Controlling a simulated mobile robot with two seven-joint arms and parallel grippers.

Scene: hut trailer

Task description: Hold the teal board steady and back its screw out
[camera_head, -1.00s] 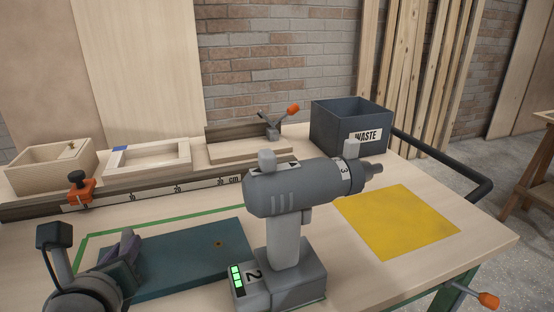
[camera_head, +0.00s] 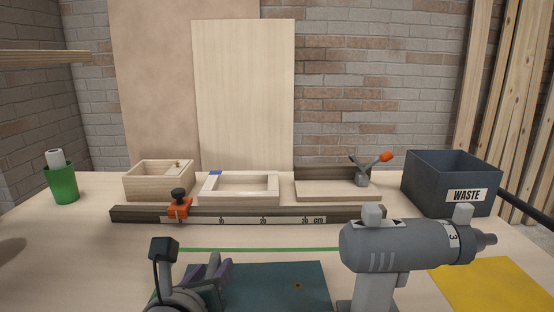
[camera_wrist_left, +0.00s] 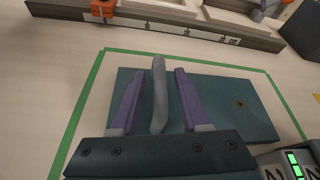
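The teal board (camera_head: 270,280) lies flat on the bench inside a green outline. Its screw (camera_head: 298,286) shows as a small brown spot on the right part, also seen in the left wrist view (camera_wrist_left: 240,104). My left gripper (camera_head: 218,272) is over the left part of the board. In the left wrist view its purple fingers (camera_wrist_left: 158,88) are apart, with a grey rod between them; I cannot tell whether they touch the board. A grey power drill (camera_head: 400,246) stands upright to the right of the board, its chuck pointing right. My right gripper is not in view.
A dark waste bin (camera_head: 450,184) stands at the back right, with a yellow mat (camera_head: 490,285) in front. A ruled rail (camera_head: 250,216) with an orange clamp (camera_head: 180,206) crosses behind the board. Wooden trays (camera_head: 158,182) and a green cup (camera_head: 62,184) stand behind and left.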

